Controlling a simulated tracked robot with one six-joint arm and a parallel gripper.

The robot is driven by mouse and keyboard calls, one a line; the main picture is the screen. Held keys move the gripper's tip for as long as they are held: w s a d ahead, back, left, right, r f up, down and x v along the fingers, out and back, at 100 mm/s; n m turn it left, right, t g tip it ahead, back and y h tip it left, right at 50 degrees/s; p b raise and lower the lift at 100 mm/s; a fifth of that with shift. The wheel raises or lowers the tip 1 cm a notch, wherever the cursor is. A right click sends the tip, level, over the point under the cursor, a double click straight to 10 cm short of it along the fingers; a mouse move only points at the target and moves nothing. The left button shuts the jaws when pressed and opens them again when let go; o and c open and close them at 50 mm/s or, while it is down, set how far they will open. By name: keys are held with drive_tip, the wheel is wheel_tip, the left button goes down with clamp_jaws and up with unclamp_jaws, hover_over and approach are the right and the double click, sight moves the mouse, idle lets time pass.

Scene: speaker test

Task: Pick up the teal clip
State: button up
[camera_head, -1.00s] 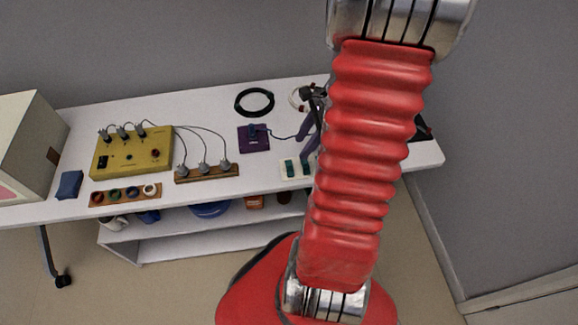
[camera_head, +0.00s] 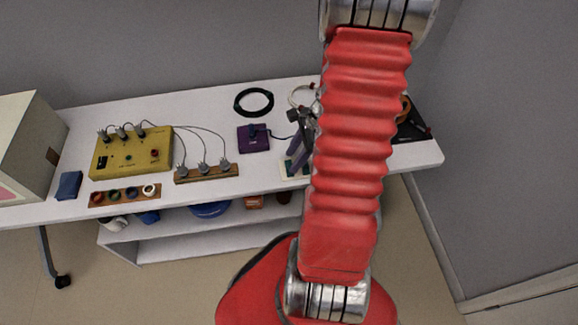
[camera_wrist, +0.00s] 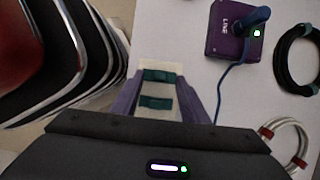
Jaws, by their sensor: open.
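Two teal clips lie on a cream pad (camera_wrist: 174,70), one behind the other in the wrist view: a farther teal clip (camera_wrist: 158,76) and a nearer teal clip (camera_wrist: 155,102). My gripper (camera_wrist: 158,88) is open and empty, its purple fingers on either side of the pad with the clips between them in that view. In the head view my gripper (camera_head: 298,157) is over the pad and hides much of it; a teal clip (camera_head: 288,168) shows at its left. I cannot tell the height of the fingertips above the pad.
A purple box marked LIVE (camera_wrist: 232,35) with a blue cable stands close to the pad. A black cable coil (camera_head: 254,102) and a white cable coil (camera_wrist: 290,140) lie nearby. A yellow box (camera_head: 130,152) and a wooden plug strip (camera_head: 206,173) are farther left on the table.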

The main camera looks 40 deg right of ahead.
drive_tip(key=shift+x, duration=1.15)
drive_tip(key=shift+c, duration=0.5)
drive_tip(key=c, duration=0.9)
